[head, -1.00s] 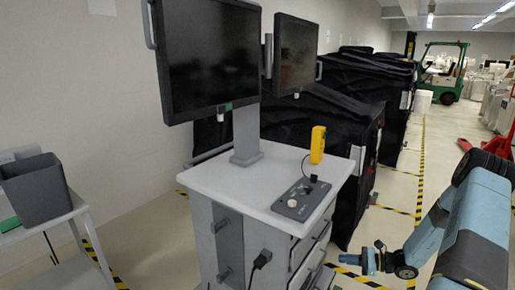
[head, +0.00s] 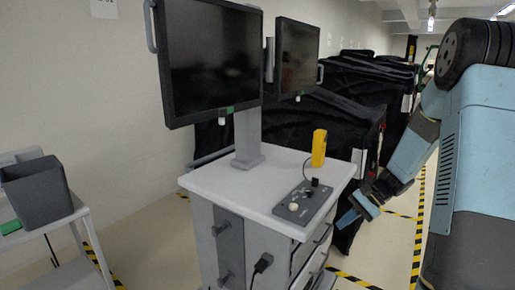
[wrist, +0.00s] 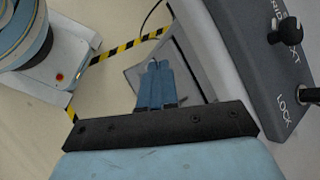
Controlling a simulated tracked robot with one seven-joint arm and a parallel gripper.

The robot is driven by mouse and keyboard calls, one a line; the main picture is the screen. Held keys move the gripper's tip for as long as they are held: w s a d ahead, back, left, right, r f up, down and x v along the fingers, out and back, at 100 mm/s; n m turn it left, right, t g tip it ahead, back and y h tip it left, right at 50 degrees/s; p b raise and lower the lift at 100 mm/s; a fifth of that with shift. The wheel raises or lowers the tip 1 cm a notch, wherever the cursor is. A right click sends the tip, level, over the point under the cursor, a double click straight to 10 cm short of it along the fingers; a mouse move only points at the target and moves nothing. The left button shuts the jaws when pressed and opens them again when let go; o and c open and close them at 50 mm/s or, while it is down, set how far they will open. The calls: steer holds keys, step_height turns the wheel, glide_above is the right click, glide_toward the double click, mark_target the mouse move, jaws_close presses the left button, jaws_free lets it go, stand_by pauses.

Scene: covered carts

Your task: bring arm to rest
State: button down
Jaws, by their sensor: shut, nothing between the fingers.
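My arm (head: 410,155) is bent at the right of the head view, its upper part close to the camera. My gripper (head: 346,220) hangs at the lower end of the arm, just right of the cart's top as seen in the head view. In the wrist view my gripper (wrist: 154,66) points away from the camera with its blue fingers together and nothing between them.
The cart (head: 225,183) carries two monitors, a yellow device (head: 319,148) and a grey control box (head: 305,201). The control box (wrist: 270,70) looms close at the wrist view's right. Black covered carts (head: 290,120) stand behind. A grey bin (head: 40,190) is at left.

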steer(key=s+a+r+n+t+h, duration=0.1)
steer(key=s+a+r+n+h, duration=0.15)
steer(key=s+r, duration=0.45)
steer(key=s+a+r+n+t+h, duration=0.1)
steer(key=s+a+r+n+h, duration=0.2)
steer(key=r, duration=0.6)
steer(key=s+r+n+t+h, duration=0.2)
steer(key=s+r, duration=0.2)
steer(key=s, duration=0.3)
steer(key=s+d+r+n+t+h, duration=0.1)
steer(key=s+r, duration=0.3)
steer(key=s, duration=0.4)
steer(key=shift+r+n+t+h, duration=0.3)
steer(key=shift+n+t, duration=0.25)
steer(key=shift+t, duration=0.25)
